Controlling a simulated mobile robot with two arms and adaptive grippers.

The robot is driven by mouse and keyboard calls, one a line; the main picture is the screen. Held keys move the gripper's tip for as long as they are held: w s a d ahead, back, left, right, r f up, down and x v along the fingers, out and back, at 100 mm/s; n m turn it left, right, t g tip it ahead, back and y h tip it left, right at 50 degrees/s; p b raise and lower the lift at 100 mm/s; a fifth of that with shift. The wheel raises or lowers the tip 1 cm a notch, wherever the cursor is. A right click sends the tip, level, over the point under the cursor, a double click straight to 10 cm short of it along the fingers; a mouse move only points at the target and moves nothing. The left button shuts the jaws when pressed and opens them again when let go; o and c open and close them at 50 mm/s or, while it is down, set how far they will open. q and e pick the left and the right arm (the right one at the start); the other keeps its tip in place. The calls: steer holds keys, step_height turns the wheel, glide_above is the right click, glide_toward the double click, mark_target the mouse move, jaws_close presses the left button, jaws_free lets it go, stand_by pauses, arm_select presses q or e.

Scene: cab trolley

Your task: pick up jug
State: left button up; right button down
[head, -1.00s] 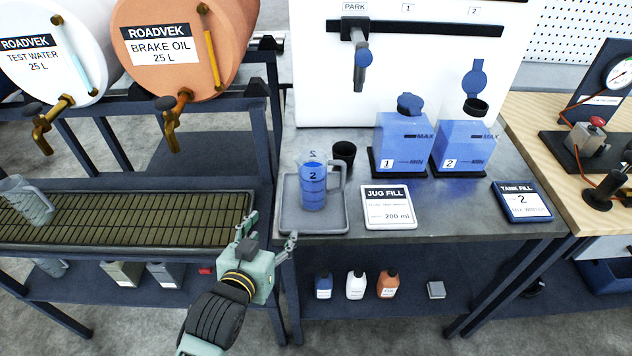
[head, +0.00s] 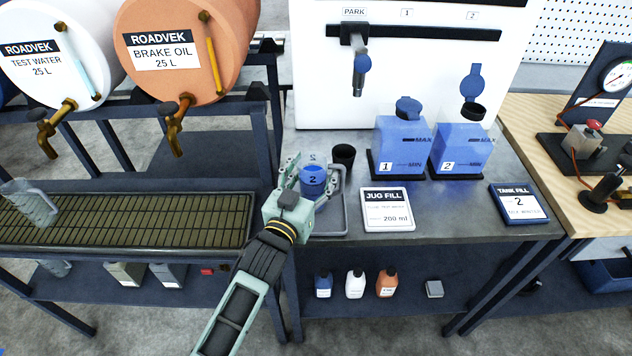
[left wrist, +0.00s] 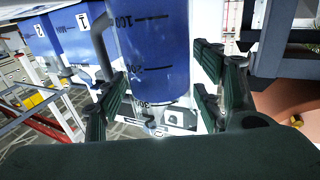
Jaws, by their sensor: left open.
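The jug (head: 313,181) is clear, marked 2, and holds blue liquid. It stands upright on a grey tray (head: 330,226) on the bench. My left gripper (head: 312,178) is open, with its fingers on either side of the jug. In the left wrist view the jug (left wrist: 150,60) fills the space between the spread green fingers (left wrist: 160,90), and its graduations show. I cannot tell whether any finger touches it. The gripper hides the jug's lower part in the head view. My right gripper is not in view.
Another clear jug (head: 30,203) stands on the drain grate (head: 130,220) at left.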

arm_select(q)
steer(key=shift+w, duration=0.25)
steer(key=c, duration=0.9)
steer(key=shift+r, duration=0.1)
steer(key=shift+c, duration=0.6)
